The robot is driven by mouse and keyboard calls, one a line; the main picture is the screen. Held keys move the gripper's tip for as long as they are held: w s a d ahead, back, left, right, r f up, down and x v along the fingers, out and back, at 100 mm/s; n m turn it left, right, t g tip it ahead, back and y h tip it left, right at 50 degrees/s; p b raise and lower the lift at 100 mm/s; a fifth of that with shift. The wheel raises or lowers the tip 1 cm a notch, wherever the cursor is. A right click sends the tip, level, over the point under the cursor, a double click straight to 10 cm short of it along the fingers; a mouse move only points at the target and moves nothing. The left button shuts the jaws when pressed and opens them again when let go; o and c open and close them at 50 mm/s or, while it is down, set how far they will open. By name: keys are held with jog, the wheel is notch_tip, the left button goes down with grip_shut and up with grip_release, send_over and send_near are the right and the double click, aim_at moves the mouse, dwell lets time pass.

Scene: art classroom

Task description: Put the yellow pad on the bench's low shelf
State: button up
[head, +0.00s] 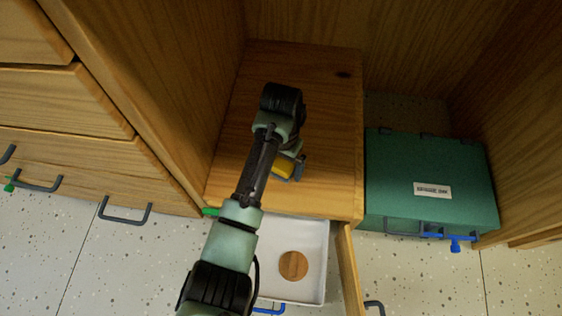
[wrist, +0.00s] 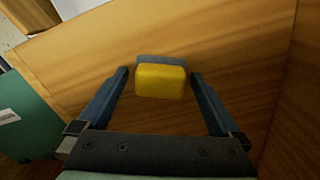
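The yellow pad (wrist: 160,82) has a grey layer along one side and shows between my fingers in the wrist view. It appears to rest on the wooden low shelf (head: 325,110). In the head view the yellow pad (head: 284,168) is partly hidden by my gripper (head: 290,167), over the shelf's front part. My gripper (wrist: 160,74) is open, with one finger on each side of the pad and a small gap on both sides.
A green case (head: 430,180) with a white label stands right of the shelf. Below the shelf's front edge is an open drawer with a white tray (head: 310,235) holding a round wooden disc (head: 293,265). Wooden drawers (head: 60,170) stand at left. The shelf's back is clear.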

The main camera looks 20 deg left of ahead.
notch_tip(320, 180, up, 12)
jog(key=p, duration=0.9)
jog(key=shift+r+p, duration=0.2)
jog(key=shift+p, duration=0.15)
